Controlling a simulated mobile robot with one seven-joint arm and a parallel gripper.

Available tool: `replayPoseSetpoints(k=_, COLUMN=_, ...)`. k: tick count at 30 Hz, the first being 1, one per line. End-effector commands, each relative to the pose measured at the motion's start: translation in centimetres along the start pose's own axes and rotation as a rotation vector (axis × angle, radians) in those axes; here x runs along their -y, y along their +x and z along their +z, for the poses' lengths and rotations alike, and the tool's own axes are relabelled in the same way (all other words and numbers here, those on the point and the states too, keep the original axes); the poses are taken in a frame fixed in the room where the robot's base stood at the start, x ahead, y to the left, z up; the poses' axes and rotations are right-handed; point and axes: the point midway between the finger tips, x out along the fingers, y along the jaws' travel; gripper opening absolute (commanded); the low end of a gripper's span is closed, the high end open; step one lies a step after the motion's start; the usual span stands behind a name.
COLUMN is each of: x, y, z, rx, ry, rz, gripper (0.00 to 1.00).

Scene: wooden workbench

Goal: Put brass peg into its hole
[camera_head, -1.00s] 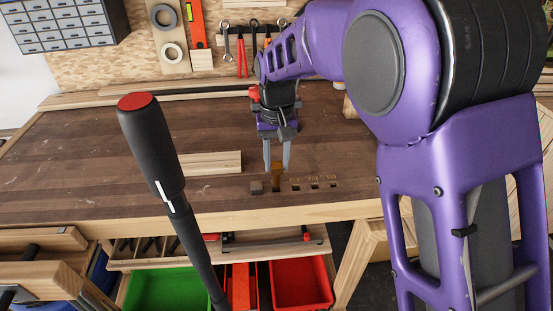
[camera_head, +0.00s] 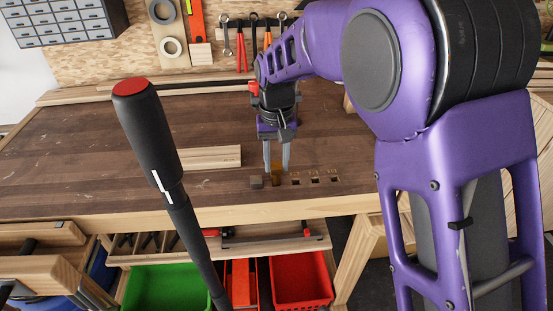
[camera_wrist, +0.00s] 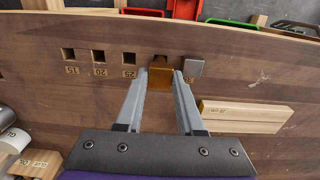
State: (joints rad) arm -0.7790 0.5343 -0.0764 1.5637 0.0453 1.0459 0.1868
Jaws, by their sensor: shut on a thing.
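The brass peg (camera_head: 278,170) is a square, gold-brown block between the fingertips of my gripper (camera_head: 277,165). It also shows in the wrist view (camera_wrist: 160,78), where my gripper (camera_wrist: 161,76) is shut on its sides. A dark square hole (camera_wrist: 160,57) shows just past the peg's edge, partly hidden by it. The peg stands roughly upright at this hole. I cannot tell whether its lower end is inside the hole or just above it.
Smaller empty holes marked 25 (camera_wrist: 129,59), 20 (camera_wrist: 98,56) and 15 (camera_wrist: 68,54) continue the row. A grey metal block (camera_wrist: 194,67) stands on the other side. A pale wooden block (camera_wrist: 246,116) lies near it. The bench's front edge is close.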

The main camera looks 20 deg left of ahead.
Motion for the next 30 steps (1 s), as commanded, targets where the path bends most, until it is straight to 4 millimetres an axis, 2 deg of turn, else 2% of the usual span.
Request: replayPoseSetpoints(k=30, x=0.0, y=3.0, z=0.0, rx=-0.001, ry=0.0, rz=0.0, gripper=0.0)
